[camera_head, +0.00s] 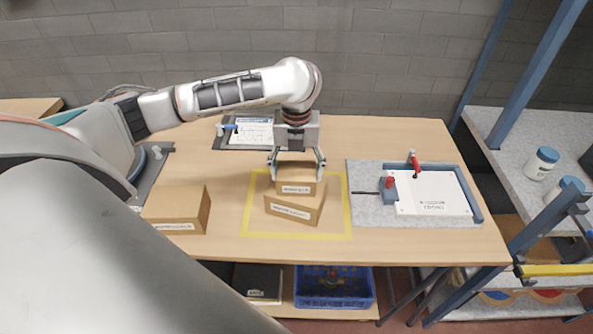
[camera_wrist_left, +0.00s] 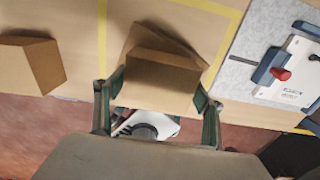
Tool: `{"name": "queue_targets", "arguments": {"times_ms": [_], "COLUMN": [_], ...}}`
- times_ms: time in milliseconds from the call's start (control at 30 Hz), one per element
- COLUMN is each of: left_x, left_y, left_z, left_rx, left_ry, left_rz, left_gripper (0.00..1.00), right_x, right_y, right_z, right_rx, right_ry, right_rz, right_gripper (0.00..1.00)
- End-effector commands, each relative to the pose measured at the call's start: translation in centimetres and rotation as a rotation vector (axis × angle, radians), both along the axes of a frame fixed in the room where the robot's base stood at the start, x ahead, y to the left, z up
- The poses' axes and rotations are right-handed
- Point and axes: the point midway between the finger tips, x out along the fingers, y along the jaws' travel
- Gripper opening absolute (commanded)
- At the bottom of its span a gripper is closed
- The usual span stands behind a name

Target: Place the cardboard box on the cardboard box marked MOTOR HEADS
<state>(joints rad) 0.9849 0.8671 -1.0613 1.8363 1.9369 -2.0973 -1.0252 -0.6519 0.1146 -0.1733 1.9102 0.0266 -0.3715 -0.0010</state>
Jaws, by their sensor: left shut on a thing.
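My left gripper (camera_head: 297,175) points down over the yellow-taped square (camera_head: 345,215) and is shut on a small cardboard box (camera_head: 300,188). A wider cardboard box (camera_head: 290,211) is directly below it, turned at a slight angle. The held box is on or just above the wider one; I cannot tell if they touch. In the left wrist view the held box (camera_wrist_left: 155,88) is between both fingers, with the other box (camera_wrist_left: 155,40) partly hidden behind it. Another cardboard box (camera_head: 175,208) stands left of the square. The labels are too small to read. My right gripper is not in view.
A grey mat (camera_head: 360,175) with a white plate (camera_head: 432,195), blue frame and red clamps lies at right. A clipboard-like sheet (camera_head: 252,132) lies behind. A blue crate (camera_head: 335,300) is under the table. Blue-framed shelving (camera_head: 520,90) stands right.

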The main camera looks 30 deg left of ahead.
Motion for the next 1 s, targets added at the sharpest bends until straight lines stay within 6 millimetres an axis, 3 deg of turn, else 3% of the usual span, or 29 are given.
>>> {"name": "queue_targets", "arguments": {"times_ms": [200,233,267,667,833,1000], "left_x": [0.0,0.0,0.0,0.0,0.1,0.1], "left_y": [0.0,0.0,0.0,0.0,0.1,0.1], "left_z": [-0.3,-0.3,-0.3,0.0,1.9,5.3], "left_rx": [0.0,0.0,0.0,0.001,0.002,0.002], "left_ry": [0.0,0.0,0.0,-0.001,-0.005,-0.006], "left_rz": [0.0,0.0,0.0,0.0,-0.001,-0.001], "left_gripper": [0.44,0.77,0.84,0.86,0.86,0.86], "right_x": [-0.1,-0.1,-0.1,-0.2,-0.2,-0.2], "right_y": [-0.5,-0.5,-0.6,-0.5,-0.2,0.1], "right_z": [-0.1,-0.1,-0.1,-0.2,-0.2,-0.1], "right_rx": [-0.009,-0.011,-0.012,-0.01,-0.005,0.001], "right_ry": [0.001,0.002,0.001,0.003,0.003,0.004], "right_rz": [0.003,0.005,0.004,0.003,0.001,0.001], "right_gripper": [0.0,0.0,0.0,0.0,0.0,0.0]}}
